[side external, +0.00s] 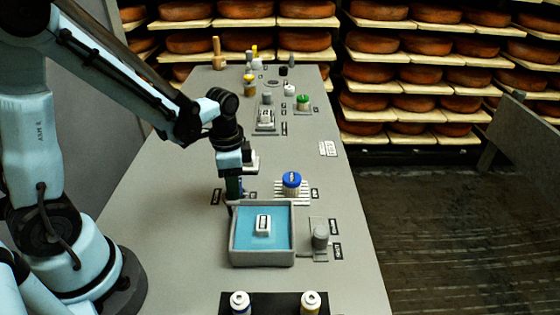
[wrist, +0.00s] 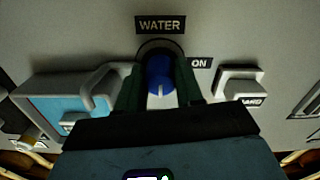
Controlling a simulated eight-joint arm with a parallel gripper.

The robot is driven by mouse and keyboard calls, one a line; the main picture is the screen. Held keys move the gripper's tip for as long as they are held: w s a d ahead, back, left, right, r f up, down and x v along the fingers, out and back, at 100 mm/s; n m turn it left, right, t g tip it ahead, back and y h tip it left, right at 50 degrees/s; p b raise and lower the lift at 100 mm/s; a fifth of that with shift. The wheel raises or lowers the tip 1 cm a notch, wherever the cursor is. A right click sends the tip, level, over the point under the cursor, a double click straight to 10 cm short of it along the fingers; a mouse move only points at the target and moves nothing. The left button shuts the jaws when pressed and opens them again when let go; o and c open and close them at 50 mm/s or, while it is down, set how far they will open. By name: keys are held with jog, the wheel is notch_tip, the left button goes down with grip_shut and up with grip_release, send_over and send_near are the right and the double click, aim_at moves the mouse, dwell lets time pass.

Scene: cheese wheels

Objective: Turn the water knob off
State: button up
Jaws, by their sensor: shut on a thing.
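The blue water knob (wrist: 160,75) sits on the grey counter below a WATER label (wrist: 159,25), with an ON label (wrist: 200,62) to its right in the wrist view. A thin white mark on the knob points toward the bottom of that view. My gripper (wrist: 158,88) is shut on the knob, one dark green finger on each side. In the side external view my gripper (side external: 235,192) reaches down to the counter behind the sink and mostly hides the knob.
A grey sink (side external: 293,238) with a blue floor holds a small white block (side external: 263,225). A curved faucet (wrist: 100,82) stands close to my gripper. A blue-lidded jar (side external: 291,181) stands on a slatted rack to the right. Cheese shelves (side external: 415,100) line the back.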

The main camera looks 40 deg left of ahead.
jog(key=o, duration=1)
jog(key=shift+r, duration=6.05)
jog(key=s+d+n+t, duration=0.1)
jog(key=n+t, duration=0.1)
jog(key=s+d+n+t, duration=0.1)
jog(key=n+t, duration=0.1)
jog(key=s+d+n+t, duration=0.1)
jog(key=n+t, duration=0.2)
jog(key=shift+s, duration=0.2)
